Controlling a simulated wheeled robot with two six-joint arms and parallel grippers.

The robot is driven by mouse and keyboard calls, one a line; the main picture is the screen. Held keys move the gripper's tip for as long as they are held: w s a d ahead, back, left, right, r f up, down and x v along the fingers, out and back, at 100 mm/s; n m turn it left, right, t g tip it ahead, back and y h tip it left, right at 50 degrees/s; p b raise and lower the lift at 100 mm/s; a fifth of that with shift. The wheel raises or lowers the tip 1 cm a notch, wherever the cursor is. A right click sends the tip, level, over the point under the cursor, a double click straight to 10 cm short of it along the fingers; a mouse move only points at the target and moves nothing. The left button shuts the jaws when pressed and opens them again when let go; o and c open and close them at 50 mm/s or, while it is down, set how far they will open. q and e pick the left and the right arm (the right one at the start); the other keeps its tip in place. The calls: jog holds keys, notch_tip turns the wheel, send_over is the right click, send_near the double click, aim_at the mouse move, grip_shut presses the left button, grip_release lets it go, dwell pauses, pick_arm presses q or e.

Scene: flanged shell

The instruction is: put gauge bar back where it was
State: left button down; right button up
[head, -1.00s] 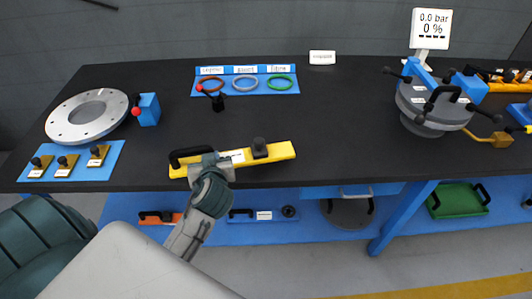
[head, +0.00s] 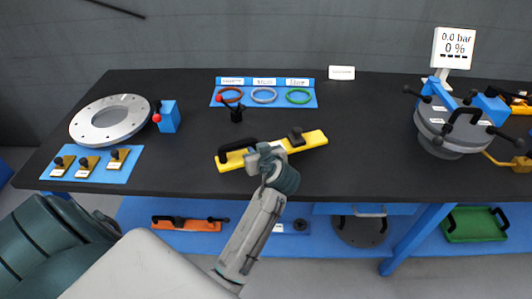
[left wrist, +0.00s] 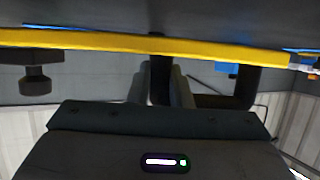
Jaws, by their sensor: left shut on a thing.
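The gauge bar is a long yellow bar (head: 314,139) with a black arched handle (head: 232,152) at its left part and a black knob (head: 297,137) towards its right end. It lies slantwise in the head view, over the front part of the black table. My left gripper (head: 262,158) is shut on the gauge bar, at the end of its black handle. In the left wrist view the yellow bar (left wrist: 100,42) runs across the picture and a black handle leg (left wrist: 160,85) stands between the fingers. Any gap between bar and tabletop is hard to tell. My right gripper is out of view.
The black table (head: 370,150) is clear right of the bar. A grey flange ring (head: 82,122), a blue block (head: 169,117) and a blue pad of yellow pieces (head: 91,165) are at left. A blue ring tray (head: 264,82) is behind. A lidded vessel (head: 450,135) stands at right.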

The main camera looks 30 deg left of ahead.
aim_at(274, 143)
pick_arm(q)
jog(key=shift+w+d, duration=0.35)
jog(key=shift+w, duration=0.2)
jog(key=shift+w+d, duration=0.3)
jog(key=shift+w, duration=0.2)
jog(key=shift+w+d+f+p, duration=0.1)
jog(key=shift+w+d+p, duration=0.05)
jog(key=shift+w+p, duration=0.15)
notch_tip(274, 143, down, 3)
jog(key=shift+s+f+p, duration=0.1)
jog(key=shift+f+p, duration=0.1)
jog(key=shift+p, duration=0.25)
jog(key=c, duration=1.8)
grip_release()
jog(key=shift+f, duration=0.15)
jog(key=o, duration=0.4)
jog(key=shift+o, duration=0.4)
